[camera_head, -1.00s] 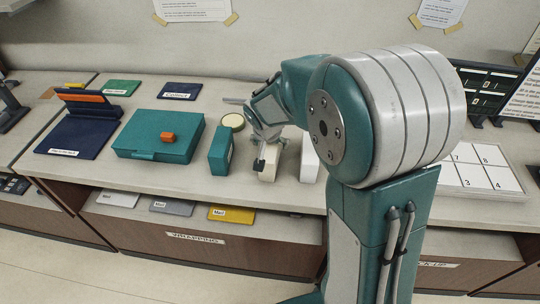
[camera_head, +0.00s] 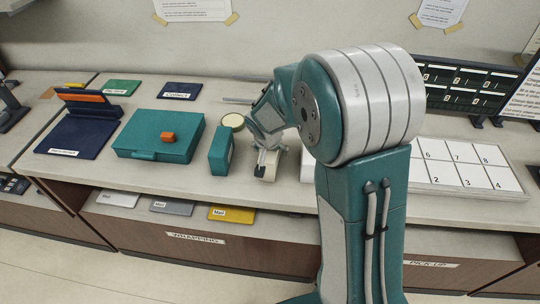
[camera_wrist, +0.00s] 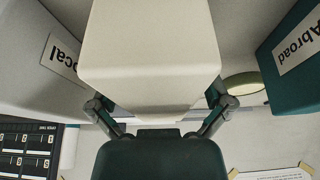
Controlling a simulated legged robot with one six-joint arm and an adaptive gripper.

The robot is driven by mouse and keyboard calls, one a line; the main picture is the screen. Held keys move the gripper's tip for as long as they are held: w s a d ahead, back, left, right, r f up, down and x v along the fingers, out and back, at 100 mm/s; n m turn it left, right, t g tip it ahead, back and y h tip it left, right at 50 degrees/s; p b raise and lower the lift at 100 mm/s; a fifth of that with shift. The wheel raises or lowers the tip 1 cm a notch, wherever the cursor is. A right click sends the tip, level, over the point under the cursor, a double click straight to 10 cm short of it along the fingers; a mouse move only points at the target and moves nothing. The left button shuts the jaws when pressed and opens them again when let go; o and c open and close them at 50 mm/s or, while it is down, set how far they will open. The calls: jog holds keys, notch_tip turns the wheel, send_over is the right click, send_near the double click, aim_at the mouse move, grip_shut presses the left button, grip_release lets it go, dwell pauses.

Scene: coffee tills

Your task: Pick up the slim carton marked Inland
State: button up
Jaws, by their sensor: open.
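A slim cream carton (camera_head: 268,171) stands on the counter between the green carton and a white one; its label does not show. In the wrist view this cream carton (camera_wrist: 150,45) fills the middle. My gripper (camera_wrist: 162,106) is open, with one finger on each side of the carton's near end; I cannot tell whether they touch it. In the head view my gripper (camera_head: 269,155) is at the carton's top, partly hidden by my arm. The green carton (camera_head: 221,150) is marked Abroad in the wrist view. The white carton (camera_wrist: 35,65) there shows a label ending in "ocal".
A teal box (camera_head: 160,137) with an orange block (camera_head: 167,136) lies left of the cartons. A round cream-topped tin (camera_head: 233,121) stands behind the green carton. A numbered white board (camera_head: 465,168) lies to the right. Neighbouring cartons leave narrow gaps.

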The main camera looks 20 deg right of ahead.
jog(key=shift+f, duration=0.1)
jog(key=c, duration=1.2)
jog(key=shift+r, duration=0.5)
notch_tip(320, 180, up, 2)
jog(key=shift+r, duration=0.2)
jog(key=shift+s+d+r, duration=0.45)
jog(key=shift+s+r, duration=1.25)
jog(key=shift+s, duration=0.6)
jog(key=shift+s+d+r, duration=0.45)
jog(key=shift+s+r, duration=1.25)
jog(key=shift+s, duration=0.6)
jog(key=shift+s+d+r, duration=0.45)
jog(key=shift+s+r, duration=1.25)
jog(key=shift+s, duration=0.6)
